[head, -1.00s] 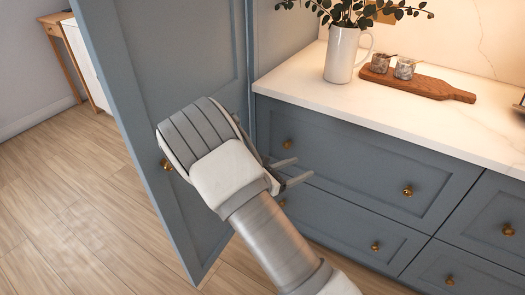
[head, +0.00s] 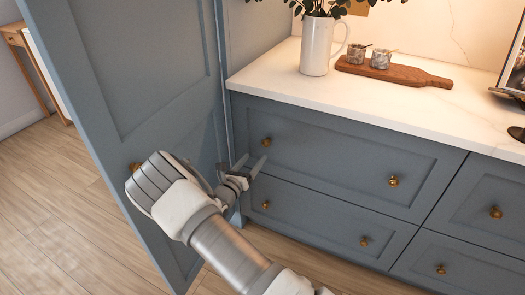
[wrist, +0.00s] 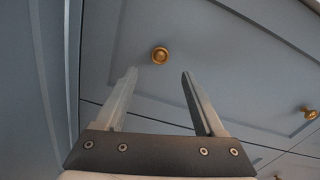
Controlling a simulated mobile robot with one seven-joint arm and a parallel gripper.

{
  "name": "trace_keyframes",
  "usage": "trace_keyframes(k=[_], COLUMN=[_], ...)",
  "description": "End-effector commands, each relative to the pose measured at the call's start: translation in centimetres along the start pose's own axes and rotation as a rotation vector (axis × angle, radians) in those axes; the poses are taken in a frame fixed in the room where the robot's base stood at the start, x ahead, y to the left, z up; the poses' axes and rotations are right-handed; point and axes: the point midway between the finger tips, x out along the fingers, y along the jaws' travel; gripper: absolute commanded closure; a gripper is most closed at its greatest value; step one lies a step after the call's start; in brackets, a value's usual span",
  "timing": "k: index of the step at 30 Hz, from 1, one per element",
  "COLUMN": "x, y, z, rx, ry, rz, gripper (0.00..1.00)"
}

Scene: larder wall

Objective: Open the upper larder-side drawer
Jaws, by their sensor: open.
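The upper larder-side drawer (head: 330,160) is a blue-grey front under the counter and is shut. It has two brass knobs, a left knob (head: 267,142) and a right knob (head: 393,181). My gripper (head: 251,165) is in front of the drawer's left end, just below and left of the left knob. In the wrist view, the left knob (wrist: 160,55) shows beyond and between the tips of my open gripper (wrist: 158,75). The fingers are empty and nothing shows between them but the drawer front. The right knob (wrist: 310,113) is at the wrist view's right edge.
A tall blue-grey door (head: 140,90) stands open close to my gripper's left. A lower drawer (head: 310,220) with two brass knobs is shut below. On the counter (head: 290,70) are a white jug (head: 318,45) and a wooden board (head: 395,72) with jars.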

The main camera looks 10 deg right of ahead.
Motion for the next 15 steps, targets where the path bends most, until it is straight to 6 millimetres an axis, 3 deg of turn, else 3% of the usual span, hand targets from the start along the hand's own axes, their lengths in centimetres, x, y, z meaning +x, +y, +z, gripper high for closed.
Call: trace_keyframes(k=[6, 15], x=[4.6, 7.7], y=[0.0, 0.0], z=[-0.3, -0.1], rx=[0.003, 0.001], ry=[0.000, 0.000], rz=[-0.003, -0.001], gripper=[0.29, 0.29])
